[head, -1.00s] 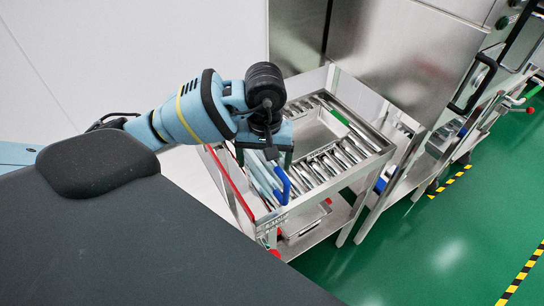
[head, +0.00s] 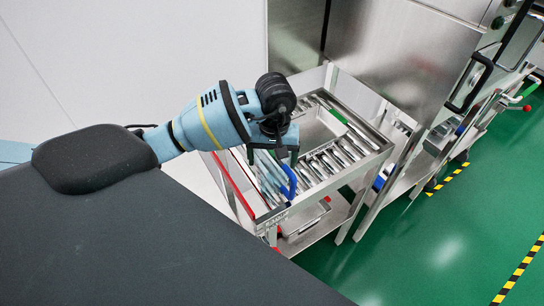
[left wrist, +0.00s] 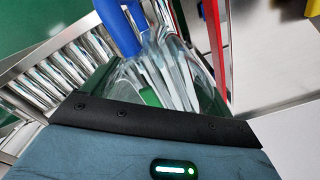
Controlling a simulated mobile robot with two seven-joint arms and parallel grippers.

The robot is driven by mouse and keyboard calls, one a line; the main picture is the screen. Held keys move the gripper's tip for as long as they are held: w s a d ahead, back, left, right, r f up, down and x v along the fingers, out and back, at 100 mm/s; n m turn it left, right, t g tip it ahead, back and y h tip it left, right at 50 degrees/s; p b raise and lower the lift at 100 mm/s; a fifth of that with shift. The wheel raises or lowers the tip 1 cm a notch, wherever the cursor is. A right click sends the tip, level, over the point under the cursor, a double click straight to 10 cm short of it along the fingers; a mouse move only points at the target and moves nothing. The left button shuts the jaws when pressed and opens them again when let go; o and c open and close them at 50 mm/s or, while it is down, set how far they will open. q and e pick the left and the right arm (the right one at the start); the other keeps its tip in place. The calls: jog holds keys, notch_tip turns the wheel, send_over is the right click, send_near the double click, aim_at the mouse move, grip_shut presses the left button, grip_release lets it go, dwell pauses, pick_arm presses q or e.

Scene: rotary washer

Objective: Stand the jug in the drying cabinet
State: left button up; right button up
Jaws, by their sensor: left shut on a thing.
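The jug (head: 266,172) is clear, with a blue handle (head: 289,182). It is partly hidden under my left gripper (head: 282,155) in the head view. My left gripper is shut on the jug, above the near left part of the roller cart. I cannot tell whether the jug touches the rollers. In the left wrist view the clear jug (left wrist: 165,75) and its blue handle (left wrist: 120,28) show just beyond the gripper's dark edge. My right gripper is not in view. I cannot tell which steel unit is the drying cabinet.
The steel roller cart (head: 355,161) has a red bar (head: 232,185) on its left side and a green strip (head: 333,116). A tall steel cabinet (head: 400,60) stands behind it. Green floor (head: 430,240) is clear at the right, with yellow-black tape (head: 518,268).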

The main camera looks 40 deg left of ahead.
pick_arm(q)
jog(key=shift+f, duration=0.2)
jog(key=o, duration=0.9)
notch_tip(320, 180, up, 12)
jog(key=shift+d+r, duration=0.15)
jog(key=shift+r, duration=0.1)
jog(key=shift+w, duration=0.1)
jog(key=shift+c, duration=0.4)
